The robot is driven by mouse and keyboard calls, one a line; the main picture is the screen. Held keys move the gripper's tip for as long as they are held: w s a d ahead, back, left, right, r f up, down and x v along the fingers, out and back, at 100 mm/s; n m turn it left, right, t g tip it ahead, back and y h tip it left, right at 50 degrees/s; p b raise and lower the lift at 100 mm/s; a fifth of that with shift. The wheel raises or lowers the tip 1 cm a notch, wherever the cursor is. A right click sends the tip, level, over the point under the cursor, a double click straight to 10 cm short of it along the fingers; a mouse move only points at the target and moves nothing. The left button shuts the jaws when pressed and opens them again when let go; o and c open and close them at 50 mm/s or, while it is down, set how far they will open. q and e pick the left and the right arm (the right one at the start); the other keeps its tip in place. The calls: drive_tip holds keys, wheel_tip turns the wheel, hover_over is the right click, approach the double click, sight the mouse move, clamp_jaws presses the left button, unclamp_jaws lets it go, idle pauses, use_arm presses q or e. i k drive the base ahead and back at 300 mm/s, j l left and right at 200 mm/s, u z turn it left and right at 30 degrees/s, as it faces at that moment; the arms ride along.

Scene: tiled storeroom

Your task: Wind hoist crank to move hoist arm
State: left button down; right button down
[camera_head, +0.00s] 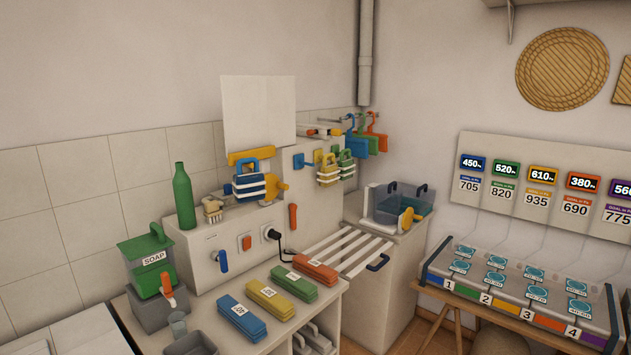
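A yellow crank-like part (276,187) sticks out beside the upright cream panel at the back of the bench. A yellow bar (251,155) lies across the foot of the tall cream board, and a blue-and-white striped block with a blue handle (249,186) is just below it. I cannot tell for sure which of these parts are the hoist crank and the hoist arm. Another yellow knob-like part (407,217) is on the front of the clear bin at the right. Neither of my grippers is in view.
Green, yellow, blue and orange bars (269,298) lie on the bench front. A green bottle (184,196) and soap dispenser (150,262) stand left. A slatted rack (345,249) extends right of the bench. A low table with numbered slots (520,300) stands at the right.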

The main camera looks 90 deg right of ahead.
sight(273, 184)
drive_tip(key=z, duration=2.75)
drive_tip(key=u, duration=0.4)
drive_tip(key=l+u, duration=0.15)
drive_tip(key=u, duration=0.25)
drive_tip(key=i+l+u, duration=0.1)
drive_tip(key=u, duration=0.7)
drive_tip(key=l+u, duration=0.45)
drive_tip(key=k+l+u, duration=0.1)
drive_tip(key=l+u, duration=0.3)
drive_tip(key=l, duration=0.15)
drive_tip(key=k+l+u, duration=0.2)
drive_tip(key=l, duration=0.15)
drive_tip(key=l+u, duration=0.15)
drive_tip(key=l, duration=0.2)
drive_tip(key=k+l+u, duration=0.2)
drive_tip(key=k+l, duration=0.15)
drive_tip(key=l, duration=0.2)
drive_tip(key=k+l+u, duration=0.1)
drive_tip(key=l, duration=0.25)
drive_tip(key=k+l, duration=0.25)
drive_tip(key=i+l+u, duration=0.05)
drive_tip(key=l, duration=0.05)
